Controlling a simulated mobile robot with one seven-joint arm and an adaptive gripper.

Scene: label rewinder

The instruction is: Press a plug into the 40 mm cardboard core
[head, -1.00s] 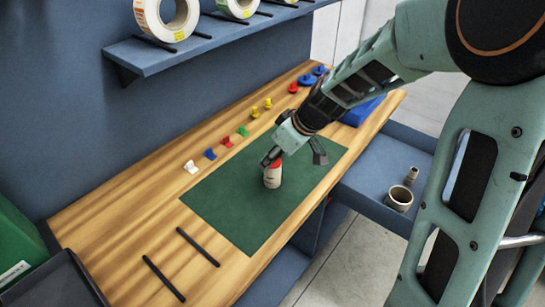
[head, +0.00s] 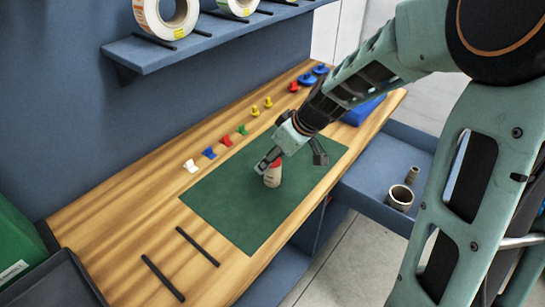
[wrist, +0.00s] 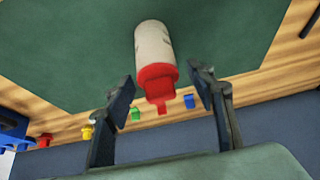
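A pale cardboard core (head: 272,178) stands on the green mat (head: 228,208) below my gripper. A red plug (head: 277,162) is at its top end. In the wrist view the core (wrist: 153,45) shows with the red plug (wrist: 157,76) at its near end, its flange against the rim and its knob towards me. How deep the plug sits inside is hidden. My gripper (head: 291,161) is open and empty. In the wrist view its fingers (wrist: 162,74) stand apart on either side of the plug, with gaps visible.
A row of plugs lies behind the mat: white (head: 190,166), blue (head: 209,153), red (head: 226,141), green (head: 242,130) and yellow (head: 255,111). A blue tray (head: 365,185) at right holds a wide tube (head: 400,197) and a narrow one (head: 412,175). Two black rods (head: 163,277) lie front left.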

